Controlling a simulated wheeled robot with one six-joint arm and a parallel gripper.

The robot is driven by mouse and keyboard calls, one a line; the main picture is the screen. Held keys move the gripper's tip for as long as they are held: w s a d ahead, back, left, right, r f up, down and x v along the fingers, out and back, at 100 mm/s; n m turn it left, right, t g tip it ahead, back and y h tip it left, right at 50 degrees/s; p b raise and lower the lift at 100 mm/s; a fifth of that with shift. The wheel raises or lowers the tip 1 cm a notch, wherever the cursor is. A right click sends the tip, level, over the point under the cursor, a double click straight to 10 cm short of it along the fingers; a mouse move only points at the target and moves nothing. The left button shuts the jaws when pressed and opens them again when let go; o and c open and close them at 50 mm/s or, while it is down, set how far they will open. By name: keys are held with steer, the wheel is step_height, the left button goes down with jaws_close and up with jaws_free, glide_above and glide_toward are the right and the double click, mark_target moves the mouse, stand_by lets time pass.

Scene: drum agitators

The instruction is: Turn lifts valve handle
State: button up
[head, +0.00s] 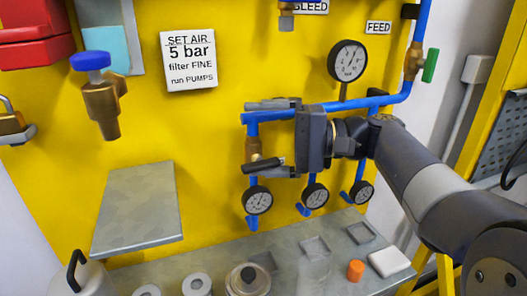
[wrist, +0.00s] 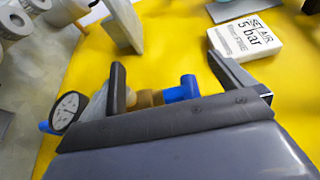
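My gripper (head: 264,136) is open in front of the yellow panel, its two fingers spread one above the other in the head view. A brass valve body (head: 253,148) on the left branch of the blue pipe shows between the fingers. The wrist view also shows this brass valve (wrist: 146,98) and a blue pipe elbow (wrist: 180,89) between the fingertips (wrist: 175,75). I cannot make out the valve's handle, and no lifts label is readable. Whether a finger touches the valve cannot be told. My gripper body and wrist hide the middle and right branches.
Three gauges (head: 258,200) hang below the pipe branches, with a larger gauge (head: 348,61) above. A green-handled valve (head: 430,66) is at right, a blue-knobbed brass valve (head: 102,100) at left. A sign (head: 188,60) reads "SET AIR 5 bar". A grey shelf (head: 137,210) juts out at lower left.

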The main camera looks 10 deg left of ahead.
mark_target(280, 161)
steer(key=shift+y, duration=0.4)
steer(key=r, duration=0.5)
steer(key=shift+s+a+r, duration=0.1)
steer(key=shift+a+r, duration=0.1)
steer(key=shift+r, duration=0.2)
steer(key=shift+h, duration=0.9)
step_height(280, 161, down, 5)
steer(key=shift+r, duration=0.15)
steer(key=shift+p+v, duration=0.55)
steer(key=shift+v, duration=1.2)
steer(key=shift+c, duration=0.4)
steer(key=shift+s+d, duration=0.1)
steer(key=shift+d, duration=0.65)
steer(key=c, duration=1)
steer(key=shift+p+v, duration=1.45)
steer(key=shift+v, duration=2.55)
steer(key=shift+f, duration=0.25)
